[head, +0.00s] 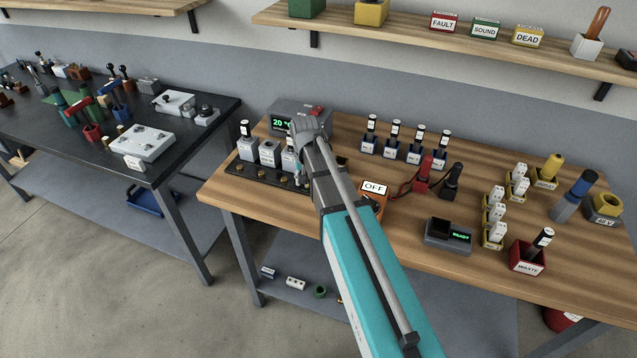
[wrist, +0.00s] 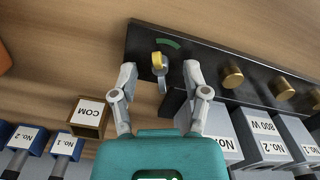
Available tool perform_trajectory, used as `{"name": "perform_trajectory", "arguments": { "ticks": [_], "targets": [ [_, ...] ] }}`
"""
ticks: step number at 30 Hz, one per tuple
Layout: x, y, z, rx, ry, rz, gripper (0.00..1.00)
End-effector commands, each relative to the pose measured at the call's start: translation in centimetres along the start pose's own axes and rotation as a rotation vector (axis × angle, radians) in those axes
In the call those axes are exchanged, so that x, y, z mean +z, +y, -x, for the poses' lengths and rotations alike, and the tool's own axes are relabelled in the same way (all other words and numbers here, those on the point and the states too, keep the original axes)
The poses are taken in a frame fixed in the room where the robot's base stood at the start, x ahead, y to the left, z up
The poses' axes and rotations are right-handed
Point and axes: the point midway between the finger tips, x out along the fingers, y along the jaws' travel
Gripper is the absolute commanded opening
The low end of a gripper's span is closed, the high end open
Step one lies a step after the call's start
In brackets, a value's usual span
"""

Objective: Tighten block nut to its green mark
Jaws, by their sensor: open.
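A black terminal block (wrist: 200,62) runs across the upper right of the wrist view. Near its left end is a nut with a yellow-gold top (wrist: 157,60) and a grey pointer-like piece (wrist: 163,84) below it. A green arc mark (wrist: 168,43) lies on the block just above and right of this nut. My gripper (wrist: 160,72) is open and empty, one fingertip on each side of the nut, with gaps to it. I cannot tell how far above it the fingertips are. In the head view the block (head: 262,178) lies left of my arm, which hides its right end.
Several brass nuts, one nearest here (wrist: 232,75), continue along the block. Labelled grey modules (wrist: 255,135) stand close beside it. A COM holder (wrist: 90,113) is left of my fingers. Bare wood shows beyond the block.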

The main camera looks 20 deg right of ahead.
Motion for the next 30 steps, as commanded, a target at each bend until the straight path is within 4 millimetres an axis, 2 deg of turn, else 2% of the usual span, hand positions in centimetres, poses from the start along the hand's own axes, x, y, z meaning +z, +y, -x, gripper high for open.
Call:
{"name": "perform_trajectory", "arguments": {
  "ticks": [30],
  "targets": [
    [0.01,0.0,0.0,0.0,0.0,0.647,0.6]
  ]
}}
